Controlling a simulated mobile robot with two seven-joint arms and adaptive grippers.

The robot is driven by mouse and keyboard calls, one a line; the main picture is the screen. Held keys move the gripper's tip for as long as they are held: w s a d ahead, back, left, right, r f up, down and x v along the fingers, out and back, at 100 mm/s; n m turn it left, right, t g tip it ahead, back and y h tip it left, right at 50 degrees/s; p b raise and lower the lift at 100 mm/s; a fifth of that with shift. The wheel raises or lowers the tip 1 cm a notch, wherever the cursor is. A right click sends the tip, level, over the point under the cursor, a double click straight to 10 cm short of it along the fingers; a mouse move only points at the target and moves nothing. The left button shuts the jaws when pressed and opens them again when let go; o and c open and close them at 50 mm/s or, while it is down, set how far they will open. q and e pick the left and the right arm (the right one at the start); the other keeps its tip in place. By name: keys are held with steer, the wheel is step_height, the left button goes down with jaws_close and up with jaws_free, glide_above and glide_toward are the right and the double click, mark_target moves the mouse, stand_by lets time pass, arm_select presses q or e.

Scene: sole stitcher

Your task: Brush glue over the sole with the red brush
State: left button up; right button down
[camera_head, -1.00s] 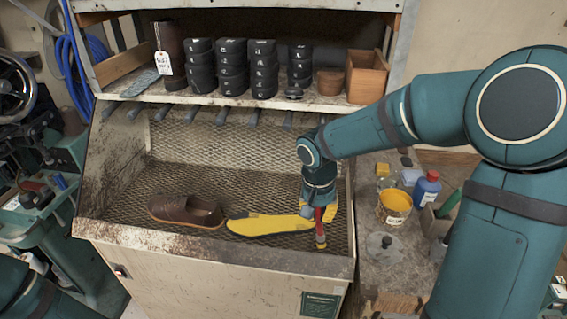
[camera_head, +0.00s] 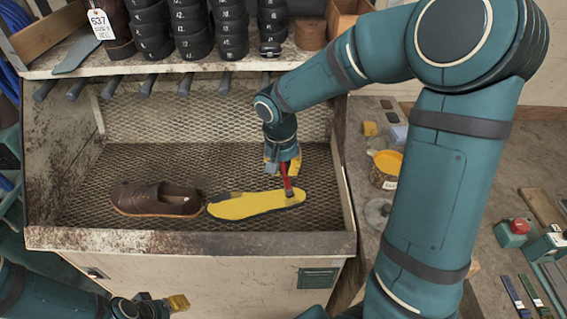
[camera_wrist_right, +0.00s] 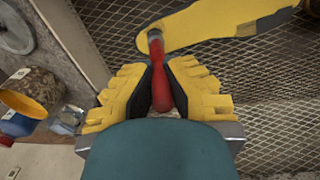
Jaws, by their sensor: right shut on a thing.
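The yellow sole (camera_head: 243,206) lies flat on the mesh floor of the bench, with grey patches near both ends. It also shows in the right wrist view (camera_wrist_right: 215,22). My right gripper (camera_head: 283,168) is shut on the red brush (camera_head: 287,183), which points down at the sole's right end. The brush (camera_wrist_right: 160,78) sits between the yellow fingers in the right wrist view, its tip over the sole's edge; I cannot tell whether it touches. My left gripper (camera_head: 160,306) is at the bottom edge, away from the sole, and its jaws are unclear.
A brown shoe (camera_head: 158,199) lies just left of the sole. The bench's raised front rim (camera_head: 190,242) stands before them. A yellow-topped pot (camera_head: 386,168) stands on the side table at right. A shelf (camera_head: 170,65) with stacked black pieces is above.

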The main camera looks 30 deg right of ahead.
steer(key=shift+w+a+f, duration=0.2)
steer(key=shift+f, duration=0.35)
arm_select(q)
steer(key=shift+f, duration=0.2)
arm_select(e)
steer(key=w+a, duration=1)
steer(key=a, duration=0.1)
steer(key=shift+w, duration=0.3)
steer(key=shift+d, duration=0.1)
